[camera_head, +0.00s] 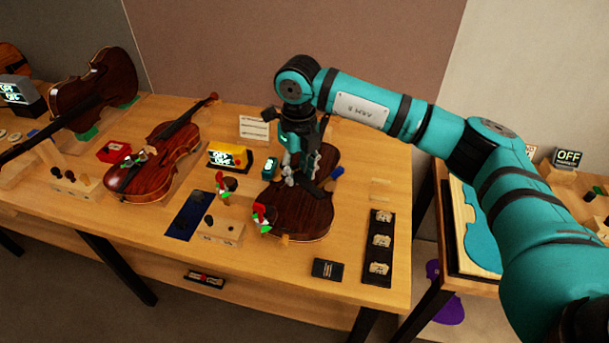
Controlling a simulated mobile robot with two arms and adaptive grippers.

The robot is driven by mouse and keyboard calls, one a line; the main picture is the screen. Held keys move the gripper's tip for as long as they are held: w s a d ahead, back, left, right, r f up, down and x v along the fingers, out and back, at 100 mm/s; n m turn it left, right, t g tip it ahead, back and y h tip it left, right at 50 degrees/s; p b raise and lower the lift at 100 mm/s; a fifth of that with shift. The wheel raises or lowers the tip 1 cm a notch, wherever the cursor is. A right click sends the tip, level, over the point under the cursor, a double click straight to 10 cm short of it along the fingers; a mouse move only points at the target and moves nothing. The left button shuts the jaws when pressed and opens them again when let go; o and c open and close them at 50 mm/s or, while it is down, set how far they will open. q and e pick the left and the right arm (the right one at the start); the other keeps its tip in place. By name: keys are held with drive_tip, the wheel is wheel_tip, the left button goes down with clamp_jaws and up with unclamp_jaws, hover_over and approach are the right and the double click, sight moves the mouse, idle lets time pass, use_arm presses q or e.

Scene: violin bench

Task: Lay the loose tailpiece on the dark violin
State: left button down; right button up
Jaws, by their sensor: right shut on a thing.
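The dark violin (300,212) lies on the bench at centre right, its lower body toward me and its upper part mostly behind my arm. My right gripper (301,174) is over the middle of this violin, pointing down. It is shut on a small dark thing that looks like the tailpiece; the fingers hide most of it, and I cannot tell whether it touches the violin's top. My left gripper is not in view.
A reddish violin (155,170) lies to the left. A black tray (379,246) lies to the right. Red and green clamps (262,217) and a blue one (337,172) flank the dark violin.

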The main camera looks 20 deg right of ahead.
sight(293, 165)
drive_tip(key=m, duration=0.1)
drive_tip(key=w+m, duration=0.1)
drive_tip(key=m, duration=0.3)
drive_tip(key=shift+w+a, duration=0.1)
drive_tip(key=shift+w, duration=0.2)
drive_tip(key=m, duration=0.1)
drive_tip(key=w+m, duration=0.1)
drive_tip(key=m, duration=0.1)
drive_tip(key=m+p, duration=0.1)
drive_tip(key=shift+w+f+m, duration=0.15)
drive_tip(key=shift+f+m, duration=0.2)
drive_tip(key=shift+m, duration=0.05)
drive_tip(key=shift+w+m, duration=0.1)
drive_tip(key=shift+m, duration=0.4)
drive_tip(key=shift+f, duration=0.1)
drive_tip(key=shift+f+b, duration=2.1)
drive_tip(key=shift+f, duration=0.8)
drive_tip(key=shift+f+b, duration=1.85)
drive_tip(key=shift+f, duration=0.5)
